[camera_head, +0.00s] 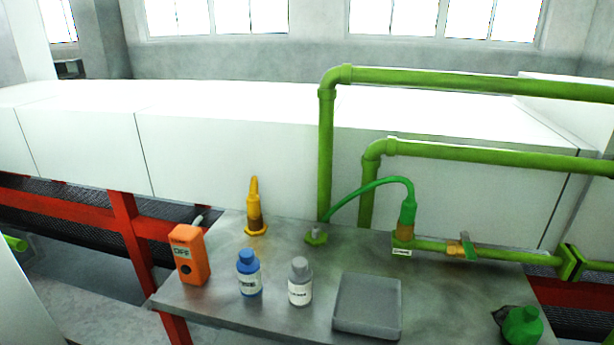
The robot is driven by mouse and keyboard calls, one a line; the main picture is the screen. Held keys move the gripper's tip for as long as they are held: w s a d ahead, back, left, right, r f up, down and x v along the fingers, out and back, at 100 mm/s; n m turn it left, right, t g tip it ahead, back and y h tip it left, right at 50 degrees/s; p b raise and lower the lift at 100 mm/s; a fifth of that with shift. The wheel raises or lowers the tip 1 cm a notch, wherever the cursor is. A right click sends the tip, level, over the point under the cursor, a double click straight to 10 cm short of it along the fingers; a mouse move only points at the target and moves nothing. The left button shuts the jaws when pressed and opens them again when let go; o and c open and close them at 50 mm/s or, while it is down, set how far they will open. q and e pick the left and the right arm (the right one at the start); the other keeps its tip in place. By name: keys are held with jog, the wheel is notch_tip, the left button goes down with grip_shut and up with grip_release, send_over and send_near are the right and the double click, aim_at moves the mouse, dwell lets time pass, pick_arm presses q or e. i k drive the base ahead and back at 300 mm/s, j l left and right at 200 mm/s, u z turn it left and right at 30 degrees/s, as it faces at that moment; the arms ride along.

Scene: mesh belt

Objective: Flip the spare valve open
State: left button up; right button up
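A valve (466,246) sits on the low green pipe at the right of the grey table. Its small handle looks orange and green and stands up, tilted across the pipe. Left of it, an orange-and-green upright fitting (406,222) joins the same pipe, with a green hose on its top. A small white label (402,253) is below that fitting; its text is too small to read. I cannot tell from the label which part is called spare. Neither of my grippers is in view.
On the table (220,290) stand an orange box marked OFF (188,255), a yellow cone-shaped fitting (255,208), a blue bottle (248,272), a grey-capped bottle (300,283), a grey tray (367,330) and a green bottle (523,327). Tall green pipes (326,150) rise behind.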

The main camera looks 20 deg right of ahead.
aim_at(469, 251)
jog(key=z, duration=1.45)
jog(key=k+j+u, duration=0.25)
jog(key=u, duration=0.15)
